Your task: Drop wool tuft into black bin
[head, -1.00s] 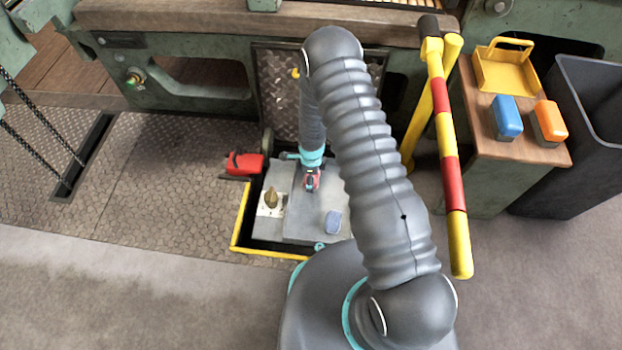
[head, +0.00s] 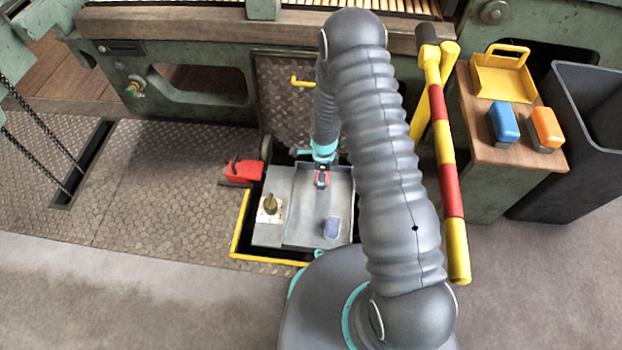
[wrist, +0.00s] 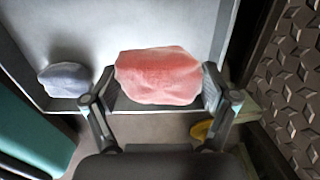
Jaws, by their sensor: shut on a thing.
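A pink-red wool tuft (wrist: 158,75) sits between the two fingers of my gripper (wrist: 160,92) in the wrist view, and the fingers are shut on it. In the head view my gripper (head: 322,180) is over a grey metal tray (head: 304,225) in the floor pit, with a little of the pink tuft showing. A second, blue-grey tuft (head: 332,228) lies in the tray near its front; it also shows in the wrist view (wrist: 64,79), left of the held tuft. The black bin (head: 585,170) stands at the far right, and its floor is hidden.
A red-and-yellow striped rail (head: 445,150) stands between the pit and the bin. A wooden-topped cabinet beside the bin holds a yellow tray (head: 503,78), a blue block (head: 503,122) and an orange block (head: 546,128). A red object (head: 243,171) lies left of the pit.

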